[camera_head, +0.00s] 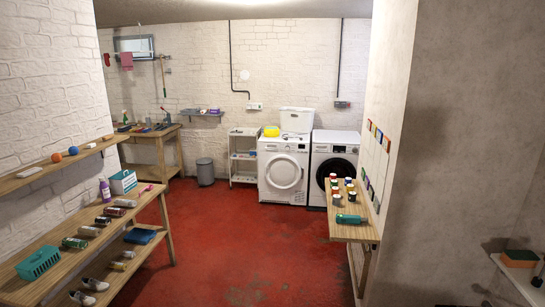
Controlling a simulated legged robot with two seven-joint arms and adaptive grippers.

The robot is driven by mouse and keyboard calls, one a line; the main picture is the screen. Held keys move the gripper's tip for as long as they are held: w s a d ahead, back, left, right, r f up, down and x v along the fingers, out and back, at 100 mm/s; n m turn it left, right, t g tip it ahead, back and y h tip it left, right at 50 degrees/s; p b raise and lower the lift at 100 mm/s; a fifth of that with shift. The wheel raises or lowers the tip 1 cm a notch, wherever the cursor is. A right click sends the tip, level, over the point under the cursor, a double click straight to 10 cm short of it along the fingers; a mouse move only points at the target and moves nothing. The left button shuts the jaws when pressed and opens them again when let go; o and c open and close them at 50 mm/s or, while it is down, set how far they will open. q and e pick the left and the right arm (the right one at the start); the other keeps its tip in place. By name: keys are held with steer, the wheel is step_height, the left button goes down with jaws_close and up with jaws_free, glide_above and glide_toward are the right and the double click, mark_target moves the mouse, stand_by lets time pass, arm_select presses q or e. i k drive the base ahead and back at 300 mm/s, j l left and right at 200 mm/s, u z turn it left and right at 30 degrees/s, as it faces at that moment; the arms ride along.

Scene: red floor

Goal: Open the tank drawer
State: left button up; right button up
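Two front-loading machines stand side by side at the far wall. The left machine (284,194) is white with a pale round door. The right machine (318,150) is white with a dark round door, and its lower part is partly hidden by the wooden table in front. A narrow panel (270,147) runs along the top front of the left machine. The machines are too small in view to make out a tank drawer for certain, and no drawer sticks out. Neither of my grippers is in view.
Red floor (245,240) is open from here to the machines. A wooden shelf unit (100,236) with cans and baskets stands at left. A wooden wall table (345,232) with jars juts out at right. A grey bin (205,172) stands by the far wall.

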mark_target(263, 145)
steer(key=i+u, duration=0.1)
steer(key=i, duration=0.65)
steer(key=i+l, duration=0.1)
steer(key=i, duration=0.65)
steer(key=i+j, duration=0.1)
steer(key=i, duration=1)
steer(key=i+j, duration=0.15)
steer(key=i, duration=0.95)
steer(key=i+j+z, duration=0.1)
steer(key=i+z, duration=0.2)
steer(key=i, duration=1.85)
